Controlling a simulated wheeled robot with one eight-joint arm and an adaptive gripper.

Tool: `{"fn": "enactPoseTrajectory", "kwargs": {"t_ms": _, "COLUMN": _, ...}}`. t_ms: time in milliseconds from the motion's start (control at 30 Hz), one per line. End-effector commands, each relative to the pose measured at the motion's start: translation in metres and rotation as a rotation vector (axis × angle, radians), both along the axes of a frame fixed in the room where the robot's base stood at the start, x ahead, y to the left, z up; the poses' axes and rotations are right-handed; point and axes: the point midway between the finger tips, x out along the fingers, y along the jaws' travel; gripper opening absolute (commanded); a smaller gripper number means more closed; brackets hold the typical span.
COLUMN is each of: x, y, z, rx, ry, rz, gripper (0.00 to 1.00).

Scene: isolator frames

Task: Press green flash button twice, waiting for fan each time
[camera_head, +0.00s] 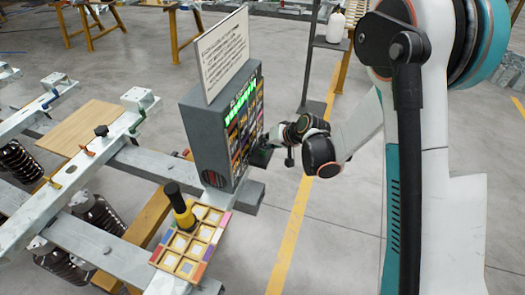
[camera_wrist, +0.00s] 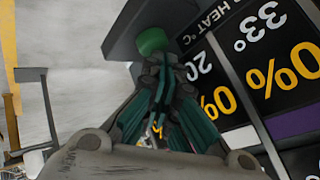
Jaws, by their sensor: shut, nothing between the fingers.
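A dark grey box (camera_head: 190,128) stands on the frame, with a lit green text display (camera_head: 240,102) and coloured panels on its front. A round green button (camera_wrist: 152,41) sits on a grey ledge in the wrist view. My gripper (camera_wrist: 168,66) is shut and empty, its dark green fingers drawn together. Its fingertips are right at the button's edge and partly overlap it; I cannot tell whether they touch. In the head view my gripper (camera_head: 262,155) is low at the box's front. The button cannot be made out there.
A white sign (camera_head: 222,52) stands on the box. A compartment tray (camera_head: 165,260) with a yellow-and-black object (camera_head: 182,210) lies in front of it. Metal beams (camera_head: 75,235) fill the left. Large black panels with yellow percentages (camera_wrist: 275,80) stand close on the right in the wrist view.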

Motion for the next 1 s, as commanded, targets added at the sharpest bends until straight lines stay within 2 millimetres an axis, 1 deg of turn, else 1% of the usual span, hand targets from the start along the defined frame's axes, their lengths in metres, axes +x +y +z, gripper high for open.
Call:
{"fn": "enactPoseTrajectory", "kwargs": {"t_ms": 633, "x": 0.0000, "y": 0.0000, "z": -0.0076, "rx": 0.000, "ry": 0.000, "rz": 0.000, "gripper": 0.00}}
{"fn": "enactPoseTrajectory", "kwargs": {"t_ms": 833, "x": -0.0001, "y": 0.0000, "z": -0.0058, "rx": 0.000, "ry": 0.000, "rz": 0.000, "gripper": 0.00}}
{"fn": "enactPoseTrajectory", "kwargs": {"t_ms": 1000, "x": -0.0001, "y": 0.0001, "z": 0.0018, "rx": 0.000, "ry": 0.000, "rz": 0.000, "gripper": 0.00}}
